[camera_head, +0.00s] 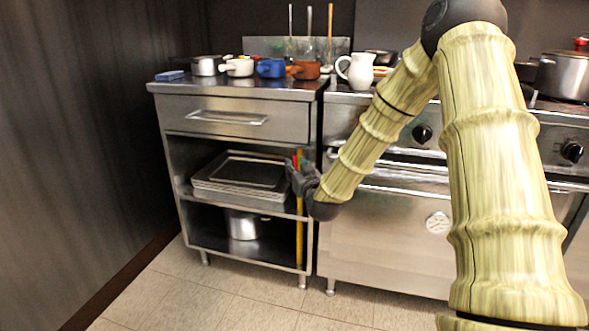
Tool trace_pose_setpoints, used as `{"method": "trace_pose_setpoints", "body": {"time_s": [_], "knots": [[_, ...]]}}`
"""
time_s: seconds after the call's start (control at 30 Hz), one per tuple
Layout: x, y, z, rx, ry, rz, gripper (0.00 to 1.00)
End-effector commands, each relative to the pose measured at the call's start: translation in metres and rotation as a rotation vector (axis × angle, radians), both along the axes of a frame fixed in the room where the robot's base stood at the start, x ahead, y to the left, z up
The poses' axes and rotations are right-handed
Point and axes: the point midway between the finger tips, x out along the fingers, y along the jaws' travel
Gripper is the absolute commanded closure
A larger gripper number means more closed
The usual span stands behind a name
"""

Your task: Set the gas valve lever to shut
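A yellow gas pipe (299,240) runs upright along the right front edge of the steel cabinet, beside the oven range. At its upper end, a small piece with red and green colour (298,158) shows just above my gripper. This appears to be the gas valve area. The lever's own shape and its angle are hard to make out, as my gripper covers part of it. My dark gripper (297,176) is right at the pipe, overlapping it in the picture. Its fingers are small and dark, so I cannot tell whether they are open, shut or touching the lever.
The steel cabinet (180,125) stands left, with stacked trays (222,190) and a pot (242,225) on its shelves. Cups and a white jug (357,70) stand above. The oven range (375,245) is close on the right. Floor in front is clear.

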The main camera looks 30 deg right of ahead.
Motion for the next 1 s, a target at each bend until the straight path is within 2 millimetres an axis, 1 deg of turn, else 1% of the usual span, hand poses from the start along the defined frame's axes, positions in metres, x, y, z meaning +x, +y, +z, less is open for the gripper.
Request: {"method": "trace_pose_setpoints", "body": {"time_s": [0.03,0.2,0.33,0.57,0.63,0.77,1.0], "knots": [[0.006,-0.002,-0.002,-0.001,-0.002,-0.001,0.67],[0.019,-0.006,-0.001,-0.001,-0.001,-0.001,0.67],[0.022,-0.007,0.000,0.000,0.000,-0.001,0.67],[0.022,-0.007,0.000,0.000,0.000,0.000,0.67],[0.022,-0.007,0.000,0.000,0.000,0.000,0.76],[0.022,-0.007,0.000,0.000,0.000,0.000,0.99],[0.022,-0.007,0.000,-0.001,0.000,0.000,1.00]]}}
